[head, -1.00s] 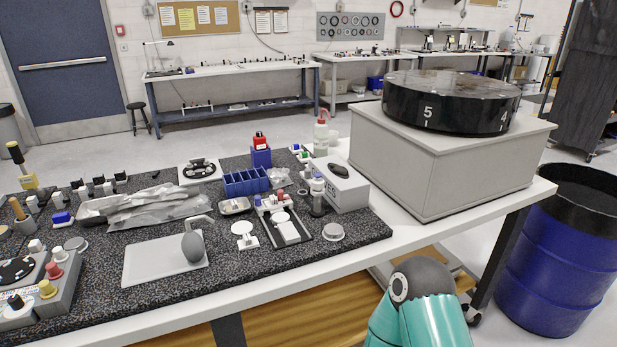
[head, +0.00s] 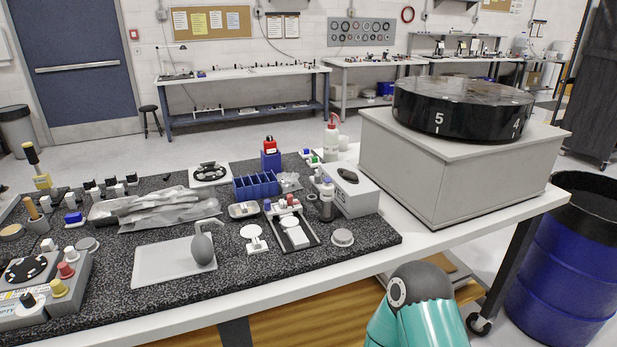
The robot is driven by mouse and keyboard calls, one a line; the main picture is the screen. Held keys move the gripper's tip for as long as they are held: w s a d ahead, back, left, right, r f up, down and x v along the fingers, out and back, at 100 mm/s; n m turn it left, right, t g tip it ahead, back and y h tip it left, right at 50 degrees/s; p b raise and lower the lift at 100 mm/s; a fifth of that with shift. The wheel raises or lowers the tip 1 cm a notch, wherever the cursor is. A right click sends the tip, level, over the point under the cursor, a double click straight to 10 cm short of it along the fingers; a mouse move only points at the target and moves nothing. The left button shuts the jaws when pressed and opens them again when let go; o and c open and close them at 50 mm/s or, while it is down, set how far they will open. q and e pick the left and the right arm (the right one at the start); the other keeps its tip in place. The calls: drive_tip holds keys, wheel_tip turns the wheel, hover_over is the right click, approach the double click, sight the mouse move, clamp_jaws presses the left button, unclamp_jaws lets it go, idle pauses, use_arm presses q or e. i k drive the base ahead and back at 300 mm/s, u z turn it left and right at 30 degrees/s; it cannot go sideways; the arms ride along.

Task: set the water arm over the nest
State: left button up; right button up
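I cannot tell for sure which part is the water arm or which is the nest. A small fixture with a dark plate (head: 310,239), a white pad and red and blue parts at its back stands on the speckled black slab. A white piece with a round top (head: 254,232) stands at its left. A grey bulb with a bent spout (head: 202,249) stands upright on a light grey tray (head: 150,268). Neither of my grippers is in view. Only a teal and grey link of one of my arms shows at the lower right.
A grey cabinet (head: 400,175) with a black drum (head: 470,125) stands at the right of the table. Wrapped film (head: 160,208), a blue divided bin (head: 256,186) and a knob panel (head: 75,290) crowd the slab (head: 220,295).

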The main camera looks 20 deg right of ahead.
sight(319, 182)
drive_tip(key=z, duration=0.25)
drive_tip(key=i, duration=0.2)
drive_tip(key=u, duration=2.9)
drive_tip(key=k, duration=1.25)
drive_tip(key=z, duration=0.15)
drive_tip(key=k, duration=0.4)
drive_tip(key=z, duration=1.2)
drive_tip(key=k, duration=0.35)
drive_tip(key=z, duration=0.45)
drive_tip(key=i, duration=0.5)
drive_tip(key=u, duration=0.1)
